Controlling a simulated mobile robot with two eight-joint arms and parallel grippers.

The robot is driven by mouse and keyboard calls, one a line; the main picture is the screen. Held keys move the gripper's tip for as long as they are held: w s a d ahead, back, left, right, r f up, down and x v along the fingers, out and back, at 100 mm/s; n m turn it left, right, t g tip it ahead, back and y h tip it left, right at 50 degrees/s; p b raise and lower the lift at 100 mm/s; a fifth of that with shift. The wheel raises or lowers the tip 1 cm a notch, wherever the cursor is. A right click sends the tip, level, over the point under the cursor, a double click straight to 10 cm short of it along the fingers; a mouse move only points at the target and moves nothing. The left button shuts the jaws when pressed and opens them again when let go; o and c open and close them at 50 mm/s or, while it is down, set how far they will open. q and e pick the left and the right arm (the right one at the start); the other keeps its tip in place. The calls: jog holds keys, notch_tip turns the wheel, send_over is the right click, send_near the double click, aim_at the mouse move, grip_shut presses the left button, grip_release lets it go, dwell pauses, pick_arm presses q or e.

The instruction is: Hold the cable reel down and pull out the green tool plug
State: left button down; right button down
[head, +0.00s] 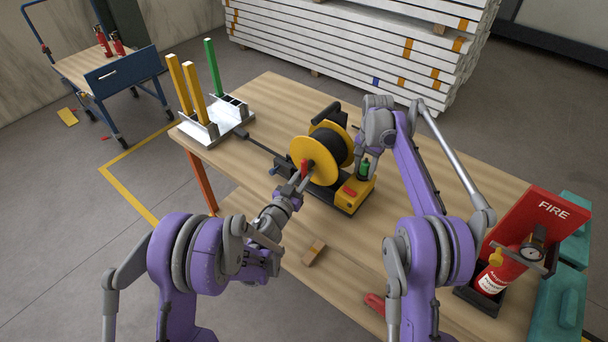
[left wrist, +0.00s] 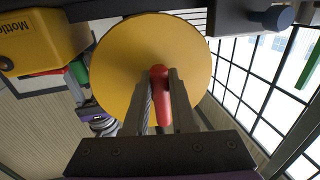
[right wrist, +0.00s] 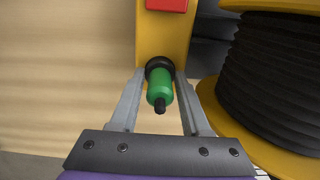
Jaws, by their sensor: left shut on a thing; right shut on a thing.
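The cable reel (head: 317,158) has yellow flanges and a wound black cable (right wrist: 275,80), and stands on a yellow and black base on the table. My left gripper (head: 298,180) is shut on the red crank handle (left wrist: 160,82) at the reel's near flange (left wrist: 125,55). The green tool plug (right wrist: 159,86) sits at a black round socket in the yellow block of the base. My right gripper (right wrist: 158,92) has its fingers either side of the plug and is shut on it. The plug also shows in the head view (head: 364,165), partly hidden by my right gripper.
A metal rack (head: 214,128) with yellow and green posts stands at the table's far left. A wooden block (head: 314,252) lies near the front edge. A fire extinguisher (head: 498,272) with a red FIRE sign stands at the right. The tabletop (head: 265,105) behind the reel is clear.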

aim_at(368, 163)
jog(key=shift+r, duration=2.85)
jog(key=shift+s+d, duration=0.2)
jog(key=shift+d, duration=0.05)
jog(key=s+d+f, duration=0.1)
jog(key=s+d, duration=0.4)
jog(key=s, duration=0.3)
jog(key=s+d+f, duration=0.1)
jog(key=s+d, duration=0.3)
jog(key=s, duration=0.3)
jog(key=f, duration=0.6)
jog(key=shift+s+d+f, duration=0.1)
jog(key=shift+s+d, duration=0.05)
jog(key=shift+s, duration=0.25)
jog(key=shift+f, duration=2.05)
